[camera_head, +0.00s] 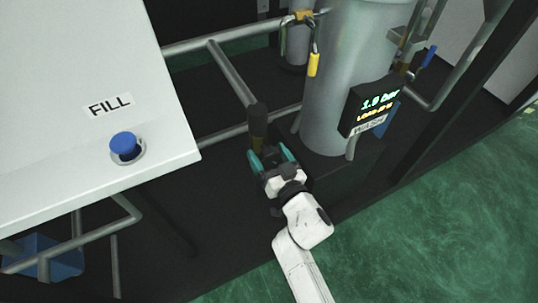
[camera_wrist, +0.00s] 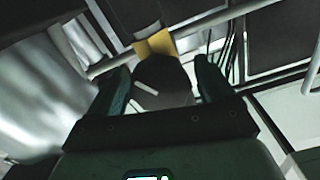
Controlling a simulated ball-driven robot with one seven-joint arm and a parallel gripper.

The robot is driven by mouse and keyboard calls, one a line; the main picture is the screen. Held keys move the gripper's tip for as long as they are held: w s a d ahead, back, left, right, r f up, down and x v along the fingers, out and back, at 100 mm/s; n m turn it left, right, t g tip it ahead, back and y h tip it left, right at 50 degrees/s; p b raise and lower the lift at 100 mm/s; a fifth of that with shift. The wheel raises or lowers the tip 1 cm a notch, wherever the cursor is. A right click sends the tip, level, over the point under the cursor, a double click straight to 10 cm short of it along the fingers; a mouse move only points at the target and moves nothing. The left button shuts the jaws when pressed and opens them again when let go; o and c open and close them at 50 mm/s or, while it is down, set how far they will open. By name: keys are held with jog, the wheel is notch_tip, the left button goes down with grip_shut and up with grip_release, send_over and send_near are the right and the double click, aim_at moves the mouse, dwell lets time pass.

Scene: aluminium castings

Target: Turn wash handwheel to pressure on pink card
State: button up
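The wash handwheel is probably the dark knob (camera_head: 257,118) with a brass part, on the pipework left of the grey vessel. In the wrist view a dark knob (camera_wrist: 160,88) with a white mark shows between my fingers, with a yellow brass body (camera_wrist: 155,44) behind it. My gripper (camera_head: 269,153) has its teal fingers apart, close to the knob; in the wrist view the gripper (camera_wrist: 163,66) flanks it. I cannot tell whether the fingers touch it. A display (camera_head: 376,104) over a WASH label (camera_head: 370,125) appears to read 1.9 bar. No pink card is visible.
A white panel (camera_head: 60,90) with a FILL label (camera_head: 110,105) and a blue button (camera_head: 124,146) stands at left. The grey vessel (camera_head: 345,70) and a yellow-handled valve (camera_head: 314,64) are behind my gripper. Grey pipes (camera_head: 232,73) run nearby. Green floor (camera_head: 450,220) is clear at right.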

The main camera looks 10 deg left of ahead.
jog(key=c, duration=0.9)
jog(key=shift+n, duration=0.4)
jog(key=o, duration=1)
jog(key=p+v, duration=0.4)
jog(key=v, duration=0.7)
jog(key=shift+w+p, duration=0.1)
jog(key=shift+p, duration=0.2)
